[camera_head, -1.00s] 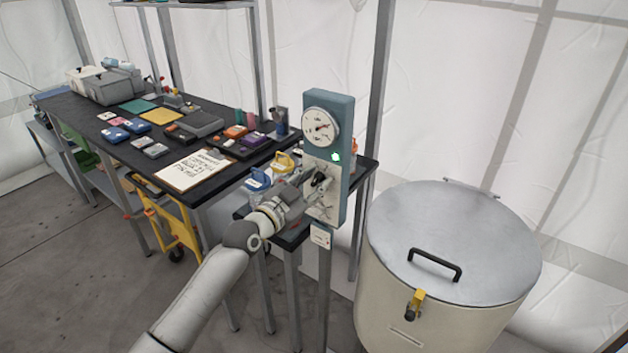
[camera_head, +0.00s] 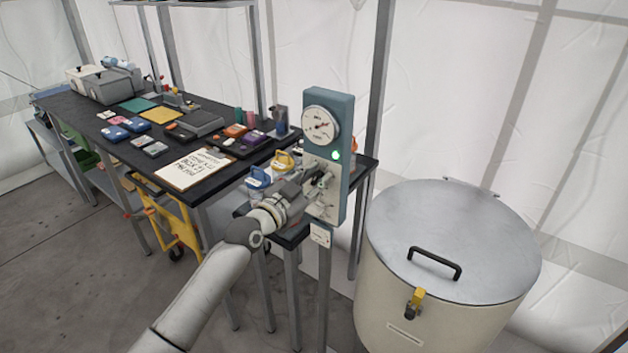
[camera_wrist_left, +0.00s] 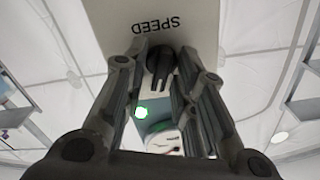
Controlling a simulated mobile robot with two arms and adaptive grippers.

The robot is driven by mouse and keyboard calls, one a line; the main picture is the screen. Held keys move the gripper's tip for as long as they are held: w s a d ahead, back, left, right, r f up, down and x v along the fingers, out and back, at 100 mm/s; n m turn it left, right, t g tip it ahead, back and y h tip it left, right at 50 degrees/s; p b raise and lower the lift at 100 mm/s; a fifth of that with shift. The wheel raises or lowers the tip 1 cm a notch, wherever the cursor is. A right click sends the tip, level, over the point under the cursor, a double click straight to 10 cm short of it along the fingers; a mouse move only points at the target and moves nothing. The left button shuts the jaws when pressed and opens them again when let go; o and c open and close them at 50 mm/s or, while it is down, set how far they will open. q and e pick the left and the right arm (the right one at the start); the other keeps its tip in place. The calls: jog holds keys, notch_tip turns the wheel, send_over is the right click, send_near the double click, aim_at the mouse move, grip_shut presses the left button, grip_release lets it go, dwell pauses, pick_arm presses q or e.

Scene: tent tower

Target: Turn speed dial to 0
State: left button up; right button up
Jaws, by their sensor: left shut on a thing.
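The speed dial (camera_wrist_left: 161,66) is a black knob on a pale panel marked "SPEED", seen in the left wrist view. The panel belongs to a teal control post (camera_head: 345,150) with a round gauge (camera_head: 320,125) and a lit green light (camera_head: 337,155). My left gripper (camera_head: 318,184) is at the lower part of the panel and is shut on the speed dial, its fingers on both sides of the knob in the left wrist view (camera_wrist_left: 165,75). The dial is mostly hidden by the gripper in the head view. The number it points at cannot be read. My right gripper is not in view.
A large lidded drum (camera_head: 440,240) with a black handle stands right of the post. A dark workbench (camera_head: 110,165) with a clipboard (camera_head: 195,170), boxes and small items stretches left. Blue-lidded and yellow-lidded jugs (camera_head: 284,162) stand close behind my left arm.

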pick_arm(q)
jog(key=n, duration=0.5)
jog(key=shift+a+b, duration=0.1)
jog(key=shift+b, duration=0.25)
jog(key=n, duration=0.4)
jog(key=shift+w+a, duration=0.1)
jog(key=shift+w, duration=0.05)
jog(key=shift+w+a+f+n+p, duration=0.15)
jog(key=shift+n+p, duration=0.3)
jog(key=shift+n, duration=2.1)
jog(key=shift+s+f+n+p, duration=0.1)
jog(key=shift+n+p, duration=0.35)
jog(key=shift+n, duration=2.1)
jog(key=o, duration=0.7)
jog(key=shift+a, duration=0.1)
